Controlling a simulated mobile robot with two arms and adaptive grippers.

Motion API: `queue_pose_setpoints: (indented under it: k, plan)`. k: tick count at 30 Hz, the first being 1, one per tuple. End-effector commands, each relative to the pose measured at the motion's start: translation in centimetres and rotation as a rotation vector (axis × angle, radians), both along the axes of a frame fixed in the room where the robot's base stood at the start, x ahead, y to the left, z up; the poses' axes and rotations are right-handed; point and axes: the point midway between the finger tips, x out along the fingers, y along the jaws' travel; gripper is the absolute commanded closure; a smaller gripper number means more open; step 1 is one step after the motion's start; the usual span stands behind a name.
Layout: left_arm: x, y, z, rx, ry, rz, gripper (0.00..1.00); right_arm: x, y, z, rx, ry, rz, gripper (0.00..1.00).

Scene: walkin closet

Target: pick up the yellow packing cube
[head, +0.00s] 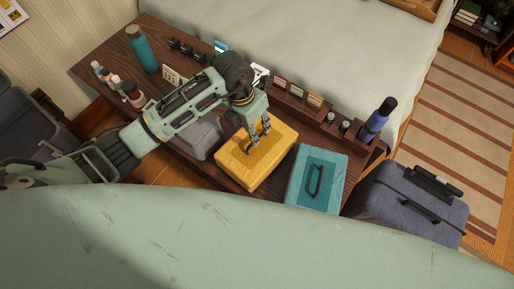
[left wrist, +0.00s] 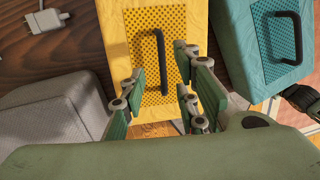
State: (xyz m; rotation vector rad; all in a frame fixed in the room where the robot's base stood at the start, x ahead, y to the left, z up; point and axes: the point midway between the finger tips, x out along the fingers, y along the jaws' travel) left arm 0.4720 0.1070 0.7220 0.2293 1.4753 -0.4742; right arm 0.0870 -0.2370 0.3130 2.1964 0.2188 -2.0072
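The yellow packing cube (head: 276,160) lies on the dark wooden bench, between a grey cube and a teal cube. It has a mesh top and a dark strap handle (left wrist: 161,62), which shows clearly in the left wrist view. My left gripper (head: 258,142) is over the top of the yellow cube, pointing down. In the left wrist view its fingers (left wrist: 161,88) are apart, with the handle between them in the picture. I cannot tell whether the fingertips touch the mesh.
The teal cube (head: 330,165) and grey cube (head: 199,136) flank the yellow one closely. A teal bottle (head: 143,49), a blue bottle (head: 377,121) and small items line the bench (head: 112,54). A blue-grey suitcase (head: 400,205) stands at right.

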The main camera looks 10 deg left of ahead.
Motion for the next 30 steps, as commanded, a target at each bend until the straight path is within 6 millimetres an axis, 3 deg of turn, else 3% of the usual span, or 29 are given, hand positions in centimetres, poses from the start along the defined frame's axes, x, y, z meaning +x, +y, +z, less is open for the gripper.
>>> queue_pose_setpoints:
  k: [6,16,25,30]
  plan:
    - [-0.4,-0.6,-3.1,-0.002,0.003,0.001,0.71,0.0,0.0,0.5,0.0,-0.001,0.0,0.81]
    - [-0.3,-0.7,-3.8,-0.002,0.0,0.0,0.72,0.0,0.0,0.4,0.0,-0.001,0.0,0.81]
    - [-0.3,-0.7,-3.7,-0.002,0.0,0.0,0.98,0.1,0.2,0.4,0.002,-0.002,-0.001,0.81]
    - [-0.3,-0.7,-3.7,-0.002,0.0,0.001,1.0,0.1,0.3,0.4,0.003,-0.001,-0.001,0.81]
